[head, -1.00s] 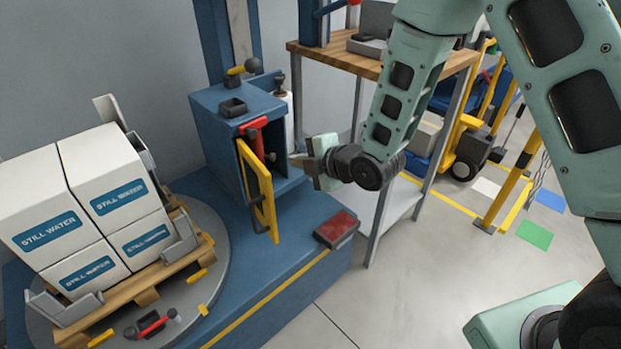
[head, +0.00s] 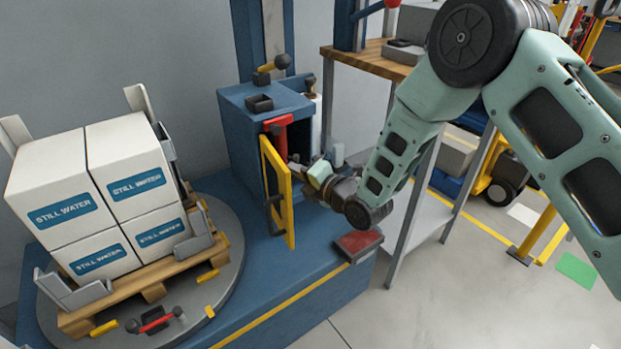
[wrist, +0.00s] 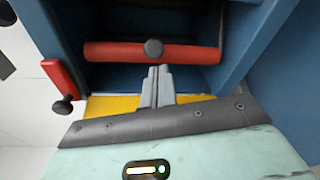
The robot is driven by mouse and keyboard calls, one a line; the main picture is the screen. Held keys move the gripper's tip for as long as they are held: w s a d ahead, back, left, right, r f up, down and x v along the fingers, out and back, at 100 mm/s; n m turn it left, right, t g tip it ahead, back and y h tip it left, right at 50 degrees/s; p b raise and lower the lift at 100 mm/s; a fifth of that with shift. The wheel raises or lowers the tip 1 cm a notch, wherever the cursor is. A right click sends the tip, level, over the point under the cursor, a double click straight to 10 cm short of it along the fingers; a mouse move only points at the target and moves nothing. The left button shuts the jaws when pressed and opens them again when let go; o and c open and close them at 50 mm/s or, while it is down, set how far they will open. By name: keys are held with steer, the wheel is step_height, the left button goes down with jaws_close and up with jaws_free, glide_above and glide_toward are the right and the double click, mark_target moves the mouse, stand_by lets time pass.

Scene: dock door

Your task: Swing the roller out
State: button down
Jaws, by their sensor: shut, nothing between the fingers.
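A blue cabinet (head: 243,125) stands on the blue base, with its front opening to the right. A yellow gate-like frame (head: 276,190) stands swung out at its front. A red bar (head: 280,138) is at the top of the opening; I cannot tell for certain whether it is the roller. In the wrist view a red bar (wrist: 115,52) with a dark knob (wrist: 153,48) crosses the opening. My gripper (wrist: 158,70) is shut and empty, its tips just below that knob; contact cannot be told. In the head view my gripper (head: 298,168) is beside the yellow frame, partly hidden.
A pallet (head: 150,291) of water cartons (head: 62,210) stands on a grey turntable (head: 225,285) to the left. A dark red-topped box (head: 358,243) sits on the base's front edge. A wood-topped bench (head: 345,54) stands behind my arm. Open floor (head: 450,290) lies at right.

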steer(key=shift+w+a+f, duration=0.1)
steer(key=shift+w+a, duration=0.35)
steer(key=shift+w, duration=0.05)
steer(key=shift+d, duration=0.1)
steer(key=shift+w+d+f+n+g+y+b, duration=0.1)
steer(key=shift+w+d+n+g+y+b, duration=0.05)
steer(key=shift+d+n+g+y+b, duration=0.45)
steer(key=shift+w+d+f+n+g+y+b, duration=0.1)
steer(key=shift+d+n+g+y+b, duration=0.4)
steer(key=shift+d+n+b, duration=0.1)
steer(key=shift+w+d+r+g+b, duration=0.1)
steer(key=shift+w+d+g+b, duration=0.1)
steer(key=shift+d+b, duration=0.3)
steer(key=shift+w+d+r+g+b, duration=0.1)
steer(key=shift+w+d+b, duration=0.15)
steer(key=shift+d, duration=0.35)
